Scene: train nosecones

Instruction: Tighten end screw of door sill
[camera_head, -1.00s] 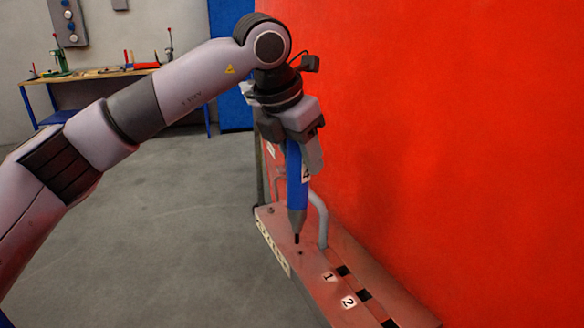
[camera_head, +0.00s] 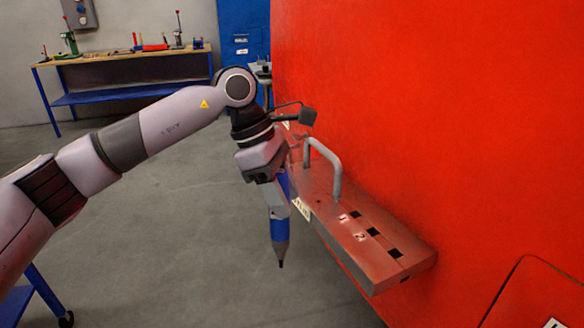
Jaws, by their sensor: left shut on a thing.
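The door sill (camera_head: 370,255) is a reddish-brown ledge sticking out from the red wall. It bears labels "1" and "2", dark square slots, and a grey handle bar (camera_head: 334,170) at its far part. My left gripper (camera_head: 274,190) is shut on a blue screwdriver tool (camera_head: 280,230), partly hidden by the gripper. The tool hangs nearly upright, its dark tip (camera_head: 281,264) pointing down over the floor, left of the sill and apart from it. The end screw cannot be made out. My right gripper is not in view.
The large red wall (camera_head: 430,110) fills the right side. A workbench (camera_head: 125,56) with tools stands at the back left, with a blue cabinet (camera_head: 243,40) beside it. A blue-legged cart (camera_head: 45,295) is at the lower left. The grey floor between is clear.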

